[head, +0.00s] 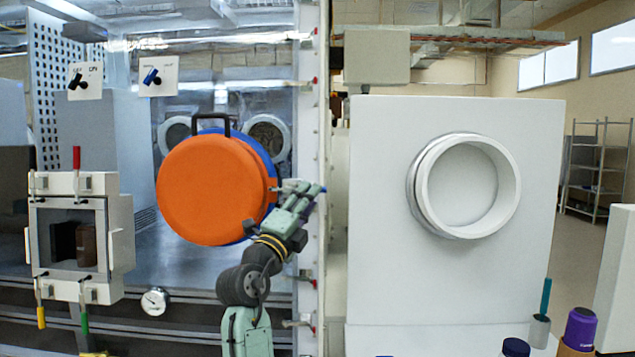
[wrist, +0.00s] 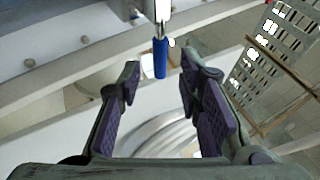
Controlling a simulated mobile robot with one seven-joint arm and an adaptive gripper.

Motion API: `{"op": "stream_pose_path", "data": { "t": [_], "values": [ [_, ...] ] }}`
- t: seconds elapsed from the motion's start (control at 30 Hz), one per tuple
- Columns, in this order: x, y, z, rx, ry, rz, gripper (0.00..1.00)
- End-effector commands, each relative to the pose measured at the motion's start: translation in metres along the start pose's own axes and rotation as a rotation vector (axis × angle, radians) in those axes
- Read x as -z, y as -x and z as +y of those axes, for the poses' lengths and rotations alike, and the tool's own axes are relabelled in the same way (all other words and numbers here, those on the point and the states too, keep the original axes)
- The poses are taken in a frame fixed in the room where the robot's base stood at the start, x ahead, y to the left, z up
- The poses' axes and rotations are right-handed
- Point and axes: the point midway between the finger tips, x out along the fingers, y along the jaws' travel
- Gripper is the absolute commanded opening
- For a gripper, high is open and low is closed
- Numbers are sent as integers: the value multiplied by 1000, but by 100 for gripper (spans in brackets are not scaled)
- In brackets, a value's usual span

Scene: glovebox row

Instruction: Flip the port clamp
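The port clamp shows in the wrist view as a metal lever with a blue grip (wrist: 160,57), hanging from the top edge and pointing down the picture. In the head view its blue end (head: 316,189) is small, at the right of the round orange port cover (head: 212,190), and partly hidden by my gripper. The cover has a black handle and a blue ring behind it. My gripper (wrist: 160,76) is open, its purple-padded fingers on either side of the blue tip with visible gaps. In the head view my gripper (head: 303,196) is beside the cover's right edge.
A small white transfer box (head: 122,235) with red, yellow and green levers stands at the left. A white panel with a round port (head: 540,250) stands at the right. A purple-capped bottle (head: 580,328) is at the lower right. A white frame post runs close behind my gripper.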

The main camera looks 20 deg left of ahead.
Motion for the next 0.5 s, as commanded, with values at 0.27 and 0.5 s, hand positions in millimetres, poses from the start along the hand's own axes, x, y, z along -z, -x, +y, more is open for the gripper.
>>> {"op": "stream_pose_path", "data": {
  "t": [0.27,0.5],
  "values": [
    [-1,-39,-2,1,1,-1,32],
    [0,-44,0,1,1,-1,32]
  ]
}}
